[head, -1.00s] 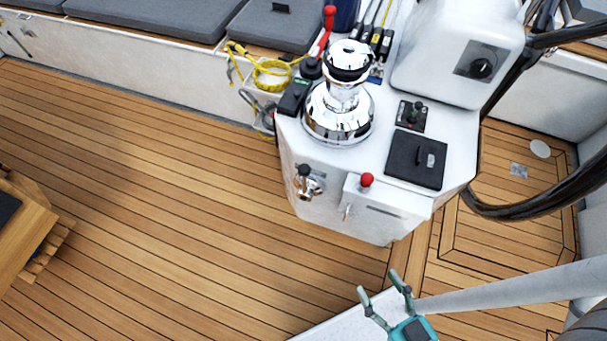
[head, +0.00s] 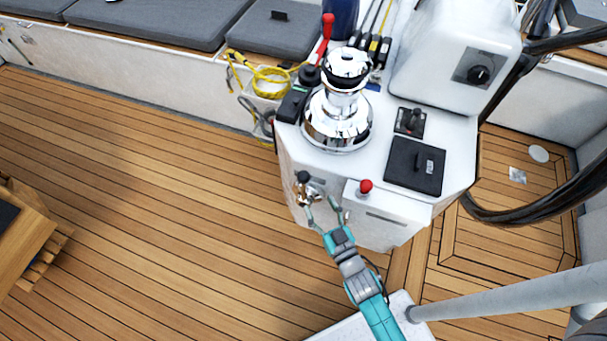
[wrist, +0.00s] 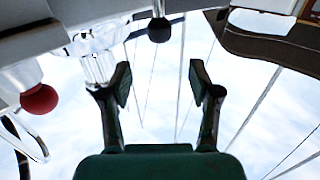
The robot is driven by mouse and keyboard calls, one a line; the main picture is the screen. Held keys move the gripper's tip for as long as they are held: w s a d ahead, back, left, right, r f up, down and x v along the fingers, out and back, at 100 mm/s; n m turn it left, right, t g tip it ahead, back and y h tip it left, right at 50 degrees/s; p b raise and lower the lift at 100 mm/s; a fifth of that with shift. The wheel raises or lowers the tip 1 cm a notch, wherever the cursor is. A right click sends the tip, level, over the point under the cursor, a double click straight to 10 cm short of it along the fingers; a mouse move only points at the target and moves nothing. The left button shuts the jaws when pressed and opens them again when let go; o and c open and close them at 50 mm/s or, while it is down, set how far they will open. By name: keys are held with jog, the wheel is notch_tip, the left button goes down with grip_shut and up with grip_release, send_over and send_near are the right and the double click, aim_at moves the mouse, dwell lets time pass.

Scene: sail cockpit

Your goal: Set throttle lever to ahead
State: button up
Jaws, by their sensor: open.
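The lever with a black knob (head: 304,177) and a chrome base (head: 312,192) is on the front face of the white console; it looks like the throttle lever. In the wrist view its black knob (wrist: 159,29) hangs above the gap between the fingers, and the chrome base (wrist: 97,62) is to the left, partly behind a finger. My gripper (head: 322,207) is open and empty, just in front of the lever. In the wrist view the fingers of my gripper (wrist: 160,78) are spread, with the knob beyond their tips. I cannot tell whether a finger touches the chrome.
A red knob (head: 366,186) on a box stands right of the lever; it also shows in the wrist view (wrist: 39,98). A chrome winch (head: 338,120) stands on the console top. The dark steering wheel (head: 530,212) is at right.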

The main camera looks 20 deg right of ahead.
aim_at(306, 180)
jog(key=w, duration=1.1)
jog(key=shift+w, duration=0.2)
grip_shut()
